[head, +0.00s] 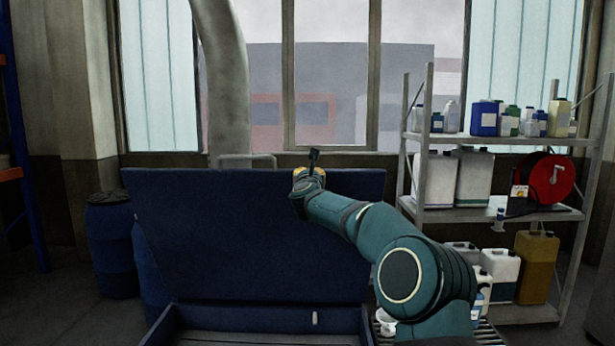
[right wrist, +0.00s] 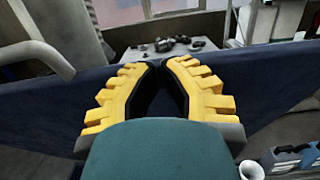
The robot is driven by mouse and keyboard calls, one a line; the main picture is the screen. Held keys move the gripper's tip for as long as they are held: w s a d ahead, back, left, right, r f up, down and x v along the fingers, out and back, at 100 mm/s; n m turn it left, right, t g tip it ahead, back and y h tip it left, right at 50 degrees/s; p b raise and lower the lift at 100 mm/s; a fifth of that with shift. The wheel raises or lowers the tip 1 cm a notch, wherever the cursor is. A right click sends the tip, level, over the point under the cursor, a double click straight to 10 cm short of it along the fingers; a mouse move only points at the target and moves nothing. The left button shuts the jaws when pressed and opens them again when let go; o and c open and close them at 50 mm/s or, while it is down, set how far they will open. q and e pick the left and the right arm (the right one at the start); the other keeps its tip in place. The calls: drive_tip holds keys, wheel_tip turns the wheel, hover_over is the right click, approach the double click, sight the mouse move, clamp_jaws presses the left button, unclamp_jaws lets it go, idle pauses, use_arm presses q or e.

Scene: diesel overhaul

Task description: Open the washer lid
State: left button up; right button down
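The washer lid (head: 250,240) is a broad dark blue panel standing raised, leaning back, at the rear of the blue washer body (head: 265,310). A grey bar handle (head: 235,158) shows above its top edge, and a grey bar also shows at the left of the right wrist view (right wrist: 38,45). My right gripper (head: 311,172) is at the lid's top edge, right of the handle. Its yellow fingers (right wrist: 162,66) have their tips together, with nothing visible between them. The lid (right wrist: 50,110) lies behind the fingers; whether they touch it is unclear. My left gripper is out of view.
A metal shelf rack (head: 490,212) with bottles, jugs and a red reel (head: 548,178) stands at the right. A blue drum (head: 110,245) stands left of the washer. A thick grey pipe (head: 222,85) rises behind the lid, before the windows.

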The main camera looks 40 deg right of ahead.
drive_tip(key=shift+a, duration=0.1)
drive_tip(key=v, duration=1.2)
